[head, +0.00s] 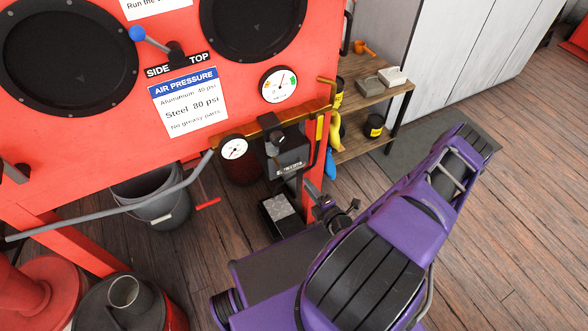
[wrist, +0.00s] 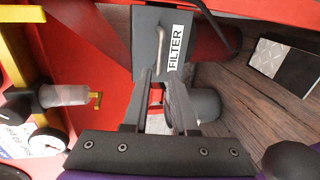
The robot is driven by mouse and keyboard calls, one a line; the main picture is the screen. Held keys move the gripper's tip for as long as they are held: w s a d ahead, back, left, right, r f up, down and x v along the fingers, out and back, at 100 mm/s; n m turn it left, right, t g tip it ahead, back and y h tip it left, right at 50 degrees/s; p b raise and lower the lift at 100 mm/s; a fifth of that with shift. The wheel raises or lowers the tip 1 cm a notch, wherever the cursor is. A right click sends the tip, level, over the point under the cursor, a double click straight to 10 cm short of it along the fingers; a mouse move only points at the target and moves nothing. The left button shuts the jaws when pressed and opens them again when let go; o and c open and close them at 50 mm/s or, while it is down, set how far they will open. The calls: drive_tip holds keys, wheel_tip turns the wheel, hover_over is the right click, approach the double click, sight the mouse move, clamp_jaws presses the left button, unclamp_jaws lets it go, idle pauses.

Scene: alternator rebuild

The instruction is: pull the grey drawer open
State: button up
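A dark grey box front with a FILTER label and an upright metal bar handle shows at the top middle of the wrist view; I take it for the grey drawer (wrist: 146,38). In the head view the drawer (head: 288,158) hangs under the red cabinet's right end, its handle too small to make out. My gripper (wrist: 162,76) has its two grey fingers apart, just below the label, with the handle's lower end near the gap between the tips. I cannot tell whether they touch it. In the head view my gripper (head: 318,198) is below and right of the drawer.
A gauge (head: 235,148) and brass pipe sit left of and above the drawer. A black box with a patterned metal top (head: 281,212) stands on the floor below. A grey bucket (head: 150,198) is at left, a wooden shelf (head: 375,92) at right.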

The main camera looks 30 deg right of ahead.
sight(294, 168)
drive_tip(key=b+x, duration=0.1)
drive_tip(key=x, duration=0.9)
drive_tip(key=shift+w, duration=0.3)
clamp_jaws()
idle(0.9)
